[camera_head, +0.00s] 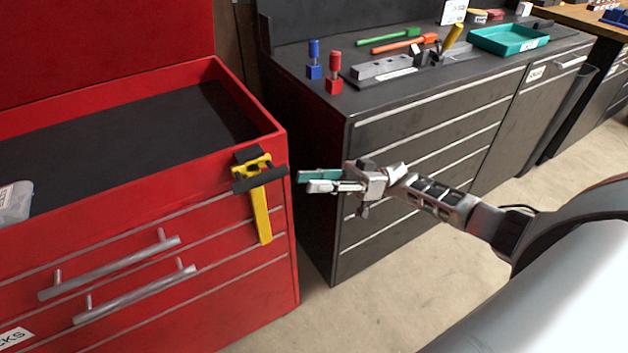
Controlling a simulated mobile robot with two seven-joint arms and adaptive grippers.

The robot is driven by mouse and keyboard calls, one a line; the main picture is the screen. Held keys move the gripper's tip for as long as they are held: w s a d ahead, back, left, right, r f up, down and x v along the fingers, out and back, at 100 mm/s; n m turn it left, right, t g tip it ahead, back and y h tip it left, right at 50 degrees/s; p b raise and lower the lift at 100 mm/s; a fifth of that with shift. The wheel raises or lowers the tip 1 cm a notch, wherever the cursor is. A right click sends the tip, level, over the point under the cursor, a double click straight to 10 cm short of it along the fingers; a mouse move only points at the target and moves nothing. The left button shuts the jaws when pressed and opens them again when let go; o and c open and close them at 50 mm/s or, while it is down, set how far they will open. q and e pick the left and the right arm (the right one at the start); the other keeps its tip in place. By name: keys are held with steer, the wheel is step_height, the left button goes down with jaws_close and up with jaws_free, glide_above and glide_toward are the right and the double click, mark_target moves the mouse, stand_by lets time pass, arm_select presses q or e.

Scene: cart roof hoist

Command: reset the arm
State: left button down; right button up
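My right gripper (304,182) reaches in from the right on my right arm and points left. Its two fingers, one teal and one pale, lie close together in this view, and I cannot tell whether there is a gap between them. I see nothing clearly held. It is in front of the dark cabinet's left end, a little right of a yellow clamp-like tool (262,212) with black parts that hangs on the rim of the red cart (200,240). The gripper and the tool look apart. My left gripper is not in view.
The red cart's raised lid (100,40) stands at the back left. The dark cabinet (430,150) carries a blue (314,62) and a red (334,75) upright piece, green and orange tools, a metal block and a teal tray (508,38). Bare floor (400,270) lies in front.

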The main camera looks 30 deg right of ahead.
stand_by(0.3)
steer(key=s+a+f+m+t+h+p, duration=0.25)
steer(key=a+f+m+t+h, duration=0.55)
steer(key=a+f+t+h, duration=0.5)
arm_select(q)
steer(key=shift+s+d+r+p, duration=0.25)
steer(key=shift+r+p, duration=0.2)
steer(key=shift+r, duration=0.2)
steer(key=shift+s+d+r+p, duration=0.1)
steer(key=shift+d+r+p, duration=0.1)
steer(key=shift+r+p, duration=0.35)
arm_select(e)
steer(key=s+d+f+m+g+h, duration=0.1)
steer(key=s+d+f+h, duration=0.2)
steer(key=s+f, duration=0.3)
steer(key=s+d+f+m+g+h, duration=0.1)
steer(key=s+d+f+g+h, duration=0.1)
steer(key=s+f, duration=0.5)
steer(key=s+d+h, duration=0.1)
steer(key=s+d, duration=0.1)
steer(key=s, duration=0.1)
steer(key=shift+s+m+g+h, duration=0.15)
steer(key=shift+m+g+h, duration=0.15)
steer(key=shift+h, duration=0.1)
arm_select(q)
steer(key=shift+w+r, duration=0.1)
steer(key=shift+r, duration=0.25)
arm_select(e)
steer(key=shift+d, duration=0.1)
